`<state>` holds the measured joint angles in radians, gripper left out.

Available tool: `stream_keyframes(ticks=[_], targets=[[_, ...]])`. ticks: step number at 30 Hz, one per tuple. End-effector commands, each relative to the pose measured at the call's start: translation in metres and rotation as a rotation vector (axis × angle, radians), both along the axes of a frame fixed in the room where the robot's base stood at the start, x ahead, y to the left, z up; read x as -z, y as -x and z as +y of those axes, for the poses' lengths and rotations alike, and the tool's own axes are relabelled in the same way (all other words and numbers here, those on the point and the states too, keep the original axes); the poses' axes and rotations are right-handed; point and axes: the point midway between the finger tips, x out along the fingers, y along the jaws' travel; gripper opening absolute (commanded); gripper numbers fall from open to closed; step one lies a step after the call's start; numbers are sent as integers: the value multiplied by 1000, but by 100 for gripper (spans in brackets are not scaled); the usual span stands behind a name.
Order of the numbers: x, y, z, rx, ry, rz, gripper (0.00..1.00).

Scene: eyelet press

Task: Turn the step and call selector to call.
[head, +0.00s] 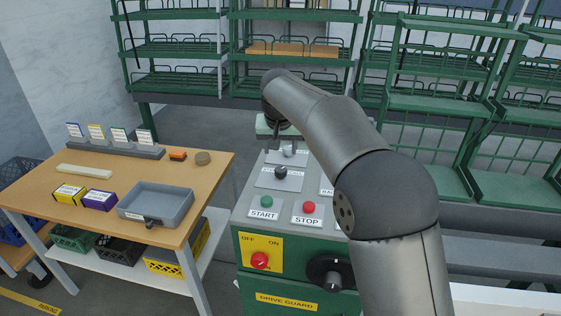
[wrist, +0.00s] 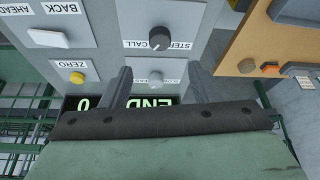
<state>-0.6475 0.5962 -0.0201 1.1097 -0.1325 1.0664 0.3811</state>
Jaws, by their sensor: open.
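The step and call selector is a black round knob (head: 281,172) on a grey plate of the sloping control panel. In the wrist view the selector (wrist: 159,38), upside down, sits between the words STEP and CALL. A light mark shows on its edge, but I cannot tell which word it points at. My gripper (head: 273,140) hangs over the back of the panel, behind the selector. In the wrist view my gripper (wrist: 158,68) is open and empty, its fingers either side of a smaller grey knob (wrist: 155,79) and apart from the selector.
Green START (head: 267,201) and red STOP (head: 309,207) buttons sit in front of the selector. A yellow ZERO button (wrist: 77,77) and a lit display (wrist: 150,101) are near my fingers. A wooden table (head: 120,178) with a grey tray (head: 178,206) stands left.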

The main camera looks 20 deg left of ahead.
Motion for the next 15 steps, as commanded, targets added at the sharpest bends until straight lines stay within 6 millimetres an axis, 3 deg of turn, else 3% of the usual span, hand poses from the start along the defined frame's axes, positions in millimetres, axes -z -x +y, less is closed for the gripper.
stream_keyframes(ticks=[6, 15], targets=[[-42, 17, -5, 0, -1, -2, 56], [-64, 26, -8, 0, 0, 1, 56]])
